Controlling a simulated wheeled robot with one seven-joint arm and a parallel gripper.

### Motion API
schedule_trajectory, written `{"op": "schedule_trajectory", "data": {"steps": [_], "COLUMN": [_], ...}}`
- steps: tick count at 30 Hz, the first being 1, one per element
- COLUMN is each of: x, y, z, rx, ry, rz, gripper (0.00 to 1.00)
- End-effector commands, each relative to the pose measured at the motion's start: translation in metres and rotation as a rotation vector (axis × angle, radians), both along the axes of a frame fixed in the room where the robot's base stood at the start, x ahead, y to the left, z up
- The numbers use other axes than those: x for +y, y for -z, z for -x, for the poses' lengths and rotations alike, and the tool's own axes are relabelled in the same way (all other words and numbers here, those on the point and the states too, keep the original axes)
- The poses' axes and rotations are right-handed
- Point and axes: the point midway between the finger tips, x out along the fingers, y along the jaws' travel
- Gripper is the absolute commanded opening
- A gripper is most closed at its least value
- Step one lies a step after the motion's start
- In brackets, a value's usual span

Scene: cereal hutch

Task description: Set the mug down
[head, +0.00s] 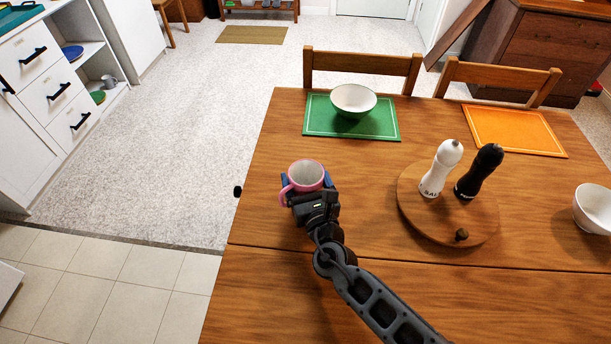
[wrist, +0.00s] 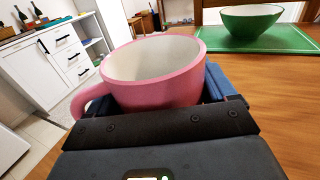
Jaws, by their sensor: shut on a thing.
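A pink mug (head: 307,172) with a pale inside is upright over the left part of the wooden table (head: 280,219). My gripper (head: 308,187) is shut on the mug, with a blue finger on either side of its body. In the wrist view the mug (wrist: 150,78) fills the middle, its handle on the left and its mouth facing up. My gripper hides the mug's base, so I cannot tell whether it touches the table.
A green bowl (head: 353,100) stands on a green placemat (head: 385,128) behind the mug. A round board (head: 420,220) with a white and a black mill is to the right. An orange placemat (head: 515,131) and a white bowl (head: 595,208) lie farther right. The table's left edge is close.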

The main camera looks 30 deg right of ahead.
Motion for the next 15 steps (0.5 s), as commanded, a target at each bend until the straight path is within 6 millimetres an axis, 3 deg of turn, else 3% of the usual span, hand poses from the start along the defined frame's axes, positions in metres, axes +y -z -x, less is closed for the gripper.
{"op": "schedule_trajectory", "data": {"steps": [15], "x": [0.0003], "y": [0.0080], "z": [-0.0004], "rx": [-0.001], "ry": [0.000], "rz": [-0.001], "gripper": [0.42]}}
